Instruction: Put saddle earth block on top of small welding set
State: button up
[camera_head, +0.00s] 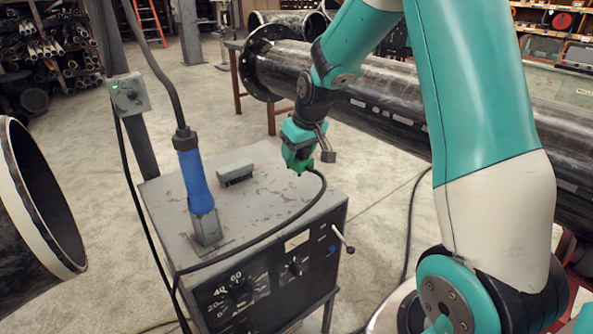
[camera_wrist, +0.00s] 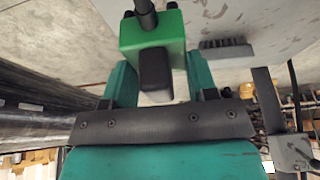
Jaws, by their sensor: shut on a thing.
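The saddle earth block is a green block with a dark lower part and a black cable; it shows at my gripper's tip in the head view (camera_head: 307,166) and large in the wrist view (camera_wrist: 152,32). My gripper (camera_head: 299,164) is shut on it, its teal fingers on either side in the wrist view (camera_wrist: 156,70). The small welding set (camera_head: 262,208) is a worn grey box with a black dial front. The block appears at the back right edge of its top; I cannot tell whether it touches.
The black cable crosses the top. A large dark flanged pipe (camera_head: 380,90) lies behind, another pipe end (camera_head: 40,205) at left. The top's middle has free room.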

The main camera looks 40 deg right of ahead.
jog(key=shift+f, duration=3)
jog(key=shift+f, duration=0.15)
jog(key=o, duration=1.3)
jog(key=shift+o, duration=0.2)
